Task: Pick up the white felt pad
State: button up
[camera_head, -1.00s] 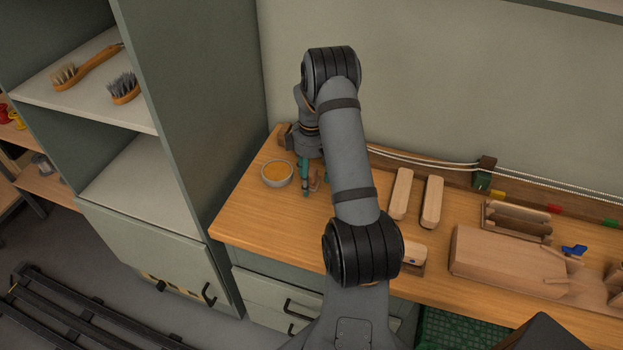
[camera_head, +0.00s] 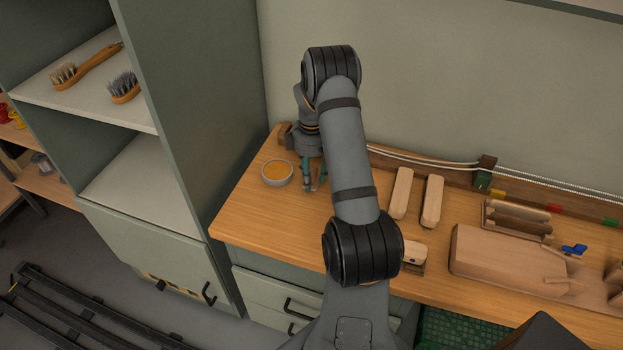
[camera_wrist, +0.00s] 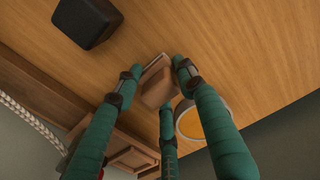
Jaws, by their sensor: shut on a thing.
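My gripper (camera_head: 314,187) is low at the left end of the bench, just right of the bowl, partly hidden by my arm. In the wrist view its green fingers (camera_wrist: 155,72) are shut on a small tan-brown block (camera_wrist: 156,89) with a paler top edge. I cannot tell whether the block touches the bench top. No clearly white felt pad shows in either view; I cannot tell if the pale edge belongs to one.
A bowl of orange-yellow contents (camera_head: 278,173) stands close left of my gripper. A dark block (camera_wrist: 88,22) lies on the bench in the wrist view. Two long wooden blocks (camera_head: 401,193) lie to the right. A tall grey-green cabinet (camera_head: 205,150) borders the left.

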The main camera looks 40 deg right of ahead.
aim_at(315, 170)
jog(key=shift+r, duration=0.4)
jog(key=r, duration=0.2)
jog(key=d+r, duration=0.1)
jog(key=shift+s+r+b, duration=0.2)
jog(key=shift+r+b, duration=0.2)
jog(key=s+d+r, duration=0.5)
jog(key=d+r, duration=0.1)
jog(key=d, duration=0.3)
jog(key=shift+d+r, duration=0.15)
jog(key=shift+r, duration=0.05)
jog(key=o, duration=0.6)
jog(key=c, duration=0.5)
